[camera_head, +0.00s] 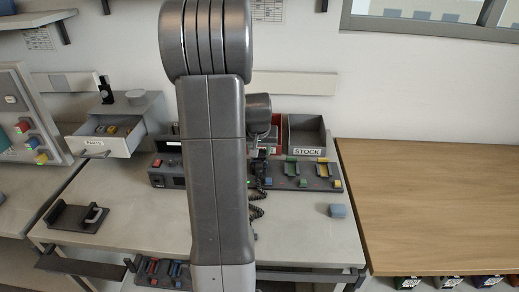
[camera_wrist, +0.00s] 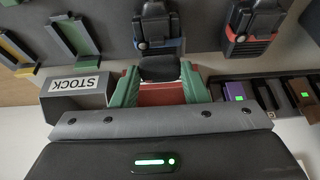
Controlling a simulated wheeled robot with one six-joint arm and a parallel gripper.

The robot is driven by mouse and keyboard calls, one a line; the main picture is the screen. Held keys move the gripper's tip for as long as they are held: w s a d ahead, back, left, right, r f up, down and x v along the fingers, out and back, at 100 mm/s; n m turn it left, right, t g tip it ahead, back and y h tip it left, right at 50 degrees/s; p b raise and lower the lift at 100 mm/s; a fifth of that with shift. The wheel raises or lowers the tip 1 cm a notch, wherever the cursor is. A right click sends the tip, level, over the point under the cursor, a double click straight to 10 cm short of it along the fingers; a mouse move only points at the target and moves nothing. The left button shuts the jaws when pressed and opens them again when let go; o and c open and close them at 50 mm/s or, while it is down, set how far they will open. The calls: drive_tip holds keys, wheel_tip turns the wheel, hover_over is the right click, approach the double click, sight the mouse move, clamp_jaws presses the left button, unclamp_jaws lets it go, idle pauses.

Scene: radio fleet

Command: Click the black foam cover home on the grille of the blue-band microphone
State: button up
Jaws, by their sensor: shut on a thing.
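In the wrist view my gripper (camera_wrist: 160,78) has green fingers closed on both sides of a black foam cover (camera_wrist: 160,68). The blue-band microphone (camera_wrist: 157,22) is dark, with its blue band (camera_wrist: 162,47) just above the cover in the picture. I cannot tell whether the cover touches it, and its grille is not clearly visible. A red-band microphone (camera_wrist: 250,22) sits to its right. In the head view my arm hides most of the gripper and the microphones.
A dark rack (camera_head: 310,184) with green and yellow cradles lies on the table. Behind it stand the STOCK bin (camera_head: 306,152) and a red bin (camera_wrist: 150,98). An open PARTS drawer (camera_head: 110,145) is left. The wooden table (camera_head: 430,200) is clear.

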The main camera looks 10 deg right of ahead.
drive_tip(key=shift+f+b, duration=0.7)
drive_tip(key=shift+f, duration=0.15)
drive_tip(key=o, duration=1)
drive_tip(key=shift+o, duration=0.2)
drive_tip(key=shift+r, duration=0.15)
drive_tip(key=v, duration=1.3)
drive_tip(key=shift+s+r+p, duration=0.2)
drive_tip(key=shift+r+p, duration=0.05)
drive_tip(key=shift+p, duration=0.2)
drive_tip(key=shift+f, duration=0.1)
